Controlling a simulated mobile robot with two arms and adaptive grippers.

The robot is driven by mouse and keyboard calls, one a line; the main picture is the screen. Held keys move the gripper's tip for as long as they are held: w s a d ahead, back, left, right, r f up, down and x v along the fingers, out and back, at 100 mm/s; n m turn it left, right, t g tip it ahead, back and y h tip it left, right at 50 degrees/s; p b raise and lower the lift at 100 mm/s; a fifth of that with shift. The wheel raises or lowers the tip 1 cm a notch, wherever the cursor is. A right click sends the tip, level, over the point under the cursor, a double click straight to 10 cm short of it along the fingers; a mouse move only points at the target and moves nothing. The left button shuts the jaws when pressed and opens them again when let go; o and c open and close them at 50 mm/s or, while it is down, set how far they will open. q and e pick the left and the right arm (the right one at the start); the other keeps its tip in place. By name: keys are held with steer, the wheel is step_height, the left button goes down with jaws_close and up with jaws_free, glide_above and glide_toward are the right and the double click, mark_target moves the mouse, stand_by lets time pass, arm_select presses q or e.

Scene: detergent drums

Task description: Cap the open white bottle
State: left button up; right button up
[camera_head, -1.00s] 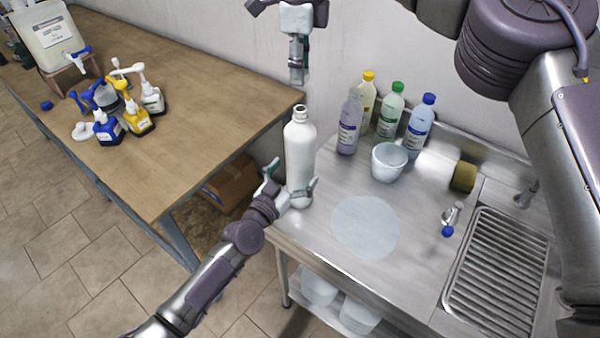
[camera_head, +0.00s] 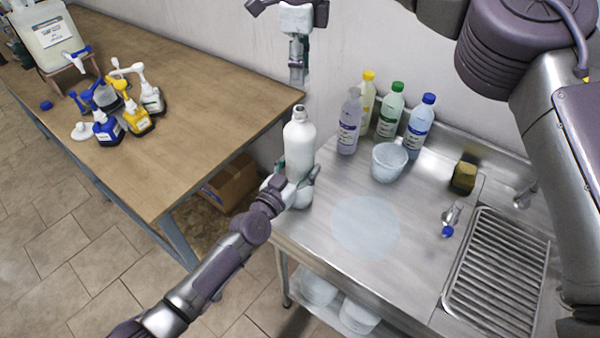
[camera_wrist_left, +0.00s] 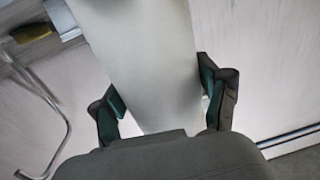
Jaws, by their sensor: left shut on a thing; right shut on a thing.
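The tall white bottle (camera_head: 299,148) stands upright by the left edge of the steel counter, its narrow neck uncovered at the top. My left gripper (camera_head: 292,184) is shut on the bottle low on its body. In the left wrist view the bottle (camera_wrist_left: 150,65) fills the space between the two dark fingers (camera_wrist_left: 162,112). My right gripper (camera_head: 299,60) hangs pointing down right above the bottle's neck. It is shut on a small pale piece (camera_head: 299,78), apparently the cap, apart from the neck. Its fingers hide part of this piece.
Purple (camera_head: 349,122), yellow (camera_head: 368,98), green (camera_head: 390,110) and blue (camera_head: 420,125) bottles stand behind a white bowl (camera_head: 388,163). A sponge (camera_head: 464,178), tap and ribbed drainer (camera_head: 497,270) are right. Pump bottles stand on the wooden table (camera_head: 185,105). A pale round patch (camera_head: 365,228) lies on clear counter.

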arm_select(q)
steer(key=c, duration=0.3)
arm_select(e)
glide_above(299, 134)
steer(key=w, duration=0.3)
steer(key=shift+s+f, duration=0.2)
steer(key=shift+f, duration=2.25)
steer(key=shift+f, duration=0.1)
steer(key=shift+f, duration=0.75)
steer(key=shift+f, duration=0.6)
